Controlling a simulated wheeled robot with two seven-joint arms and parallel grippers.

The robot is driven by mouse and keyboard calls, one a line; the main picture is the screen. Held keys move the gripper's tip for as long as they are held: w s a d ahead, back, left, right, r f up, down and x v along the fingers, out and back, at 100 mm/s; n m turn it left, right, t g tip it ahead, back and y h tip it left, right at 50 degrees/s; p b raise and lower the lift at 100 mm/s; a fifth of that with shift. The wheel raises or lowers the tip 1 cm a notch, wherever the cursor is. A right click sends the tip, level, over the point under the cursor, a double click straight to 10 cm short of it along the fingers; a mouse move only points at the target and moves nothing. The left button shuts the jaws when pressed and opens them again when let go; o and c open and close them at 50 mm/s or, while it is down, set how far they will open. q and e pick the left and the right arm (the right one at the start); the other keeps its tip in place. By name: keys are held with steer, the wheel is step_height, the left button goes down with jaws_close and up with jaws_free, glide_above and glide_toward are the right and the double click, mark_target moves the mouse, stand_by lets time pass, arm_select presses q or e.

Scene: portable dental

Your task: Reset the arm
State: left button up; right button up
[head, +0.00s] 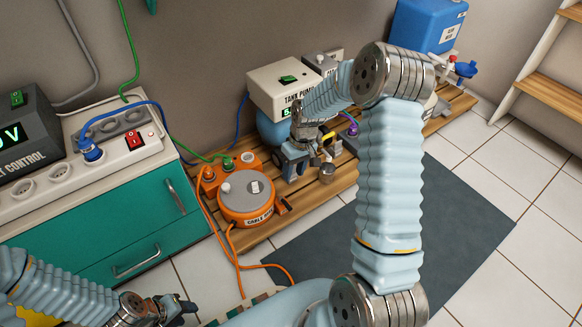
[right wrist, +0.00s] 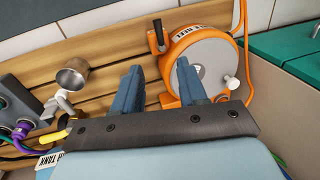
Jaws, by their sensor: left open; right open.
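My right arm reaches from the bottom of the head view up and over to the wooden pallet. My right gripper (head: 291,168) points down above the pallet, beside the orange cable reel (head: 247,197). In the right wrist view my right gripper (right wrist: 158,80) has its two blue fingers apart with nothing between them; the cable reel (right wrist: 206,60) shows just beyond the fingertips. My left gripper (head: 172,309) is low at the left of the head view, in front of the teal cabinet, open, with nothing seen in it.
The slatted pallet (head: 330,190) carries a white tank pump box (head: 285,88), a blue container (head: 428,25) and a small metal cup (right wrist: 72,75). The teal cabinet (head: 110,225) with sockets stands left. Orange cable (head: 236,250) hangs to the floor. A dark mat (head: 460,205) lies clear.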

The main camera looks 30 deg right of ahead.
steer(key=s+a+f+m+t+y+p, duration=0.1)
steer(key=s+a+m+y+p, duration=0.1)
steer(key=s+a+p, duration=0.9)
steer(key=s+a, duration=0.7)
steer(key=a, duration=0.2)
steer(key=shift+s+a+m+p, duration=0.2)
steer(key=shift+s+m+p, duration=0.1)
steer(key=shift+p, duration=0.05)
